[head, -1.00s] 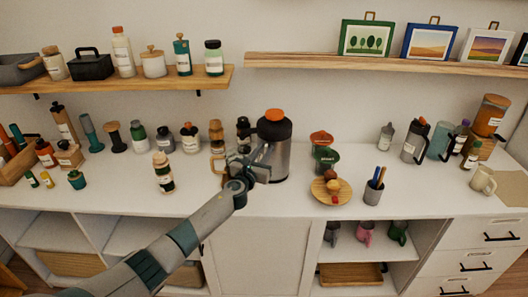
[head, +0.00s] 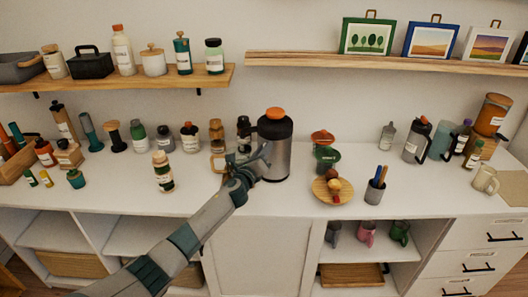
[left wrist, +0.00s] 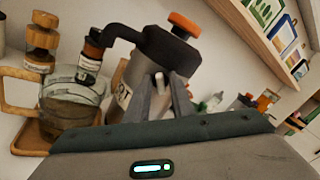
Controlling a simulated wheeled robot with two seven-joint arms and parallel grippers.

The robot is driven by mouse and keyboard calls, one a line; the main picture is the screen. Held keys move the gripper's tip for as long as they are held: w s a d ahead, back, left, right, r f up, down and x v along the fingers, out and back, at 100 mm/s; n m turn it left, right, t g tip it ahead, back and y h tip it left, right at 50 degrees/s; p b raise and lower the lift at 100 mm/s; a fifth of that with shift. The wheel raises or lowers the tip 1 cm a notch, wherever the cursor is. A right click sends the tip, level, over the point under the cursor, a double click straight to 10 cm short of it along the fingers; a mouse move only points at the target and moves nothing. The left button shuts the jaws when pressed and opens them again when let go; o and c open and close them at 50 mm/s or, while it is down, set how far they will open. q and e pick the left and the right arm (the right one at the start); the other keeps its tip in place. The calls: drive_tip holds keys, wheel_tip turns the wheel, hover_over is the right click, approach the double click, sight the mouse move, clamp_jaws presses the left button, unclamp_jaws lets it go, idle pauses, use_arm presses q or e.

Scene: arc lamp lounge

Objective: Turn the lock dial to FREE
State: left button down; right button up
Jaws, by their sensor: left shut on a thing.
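A steel flask (head: 276,160) with a black top and an orange knob (head: 275,113) stands upright on the white counter. It also shows in the left wrist view, with its orange knob (left wrist: 185,23) and black spout (left wrist: 120,33). My left gripper (head: 262,155) is at the front of the flask, below the black top. In the left wrist view its fingers (left wrist: 168,92) are close together against the flask body. It is shut on a small part there, which I take to be the lock dial. The fingers hide the dial and its markings. My right gripper is out of view.
A glass jug (left wrist: 70,105) with a wooden handle stands left of the flask. A wooden plate (head: 321,196) and a pen cup (head: 374,192) are to its right. Shelves hang above.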

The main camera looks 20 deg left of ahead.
use_arm(q)
drive_tip(key=n, duration=0.3)
drive_tip(key=n+b, duration=0.1)
drive_tip(key=n, duration=0.6)
drive_tip(key=shift+a+f+n, duration=0.1)
drive_tip(key=shift+f+n, duration=0.2)
drive_tip(key=shift+f, duration=0.05)
drive_tip(key=c, duration=1.8)
unclamp_jaws()
drive_tip(key=shift+c, duration=0.2)
drive_tip(key=shift+s, duration=0.2)
drive_tip(key=s+a+b, duration=0.1)
drive_tip(key=s+b, duration=0.2)
drive_tip(key=s, duration=1.4)
